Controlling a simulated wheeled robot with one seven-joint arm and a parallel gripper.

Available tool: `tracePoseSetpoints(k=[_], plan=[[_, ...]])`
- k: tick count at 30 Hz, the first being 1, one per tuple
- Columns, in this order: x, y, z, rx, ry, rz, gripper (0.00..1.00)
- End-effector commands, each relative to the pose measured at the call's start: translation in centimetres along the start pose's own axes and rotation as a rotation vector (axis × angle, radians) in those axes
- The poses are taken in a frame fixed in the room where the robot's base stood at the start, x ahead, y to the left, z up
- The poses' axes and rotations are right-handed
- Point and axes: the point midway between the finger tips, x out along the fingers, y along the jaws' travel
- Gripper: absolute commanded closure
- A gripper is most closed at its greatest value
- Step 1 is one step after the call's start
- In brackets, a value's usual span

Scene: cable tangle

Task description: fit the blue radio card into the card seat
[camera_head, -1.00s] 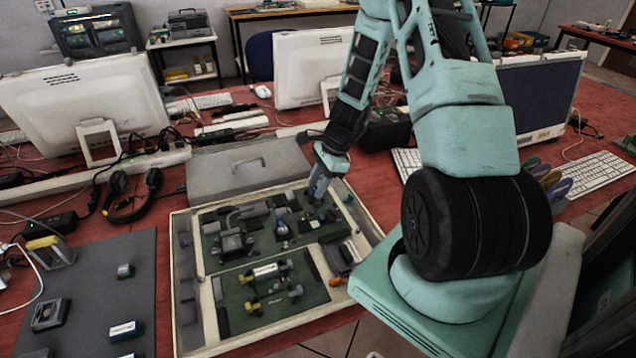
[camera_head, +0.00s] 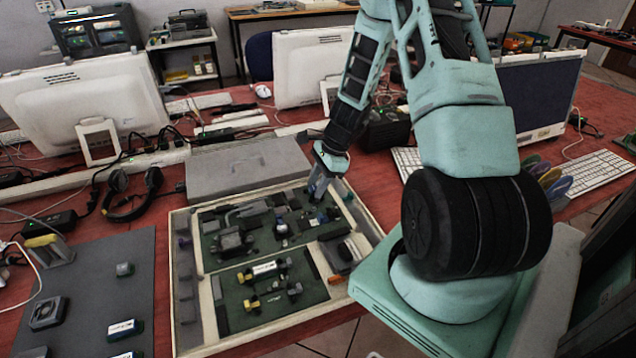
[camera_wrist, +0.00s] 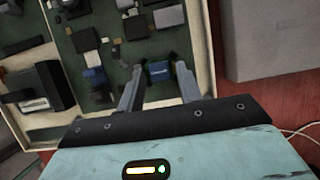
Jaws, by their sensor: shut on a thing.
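My gripper (camera_head: 319,196) is over the back right part of the board in the shallow tray. In the wrist view my gripper (camera_wrist: 158,78) has its two fingers on either side of a small blue block, the blue radio card (camera_wrist: 160,71). The card sits low between the fingertips, close above or at the green board (camera_wrist: 122,60). I cannot tell whether it touches the board. I cannot make out the card seat; the card and fingers may cover it. Another part with a blue side (camera_wrist: 95,76) stands to the left of the fingers, apart from them.
The cream tray rim (camera_head: 364,215) surrounds the board, with dark and grey raised parts around my gripper. A grey lidded case (camera_head: 245,170) lies behind the tray. A dark mat (camera_head: 95,285) with several small modules lies left. A headset (camera_head: 130,190) and monitors stand further back.

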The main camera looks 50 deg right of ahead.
Motion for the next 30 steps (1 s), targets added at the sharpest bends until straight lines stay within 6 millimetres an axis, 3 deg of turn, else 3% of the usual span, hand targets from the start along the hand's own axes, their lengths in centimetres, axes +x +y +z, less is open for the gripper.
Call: tracePoseSetpoints(k=[1,10,11,13,24,30], plan=[[1.0,0.4,-0.5,0.002,0.007,0.008,0.86],[1.2,0.5,-0.6,0.002,0.008,0.009,0.86],[1.2,0.5,-0.6,0.001,0.008,0.01,0.59],[1.2,0.5,-0.6,0.001,0.008,0.01,0.4],[1.1,0.7,-0.8,0.0,0.011,0.013,0.39],[-1.6,0.5,-0.7,-0.002,0.011,0.006,0.39]])
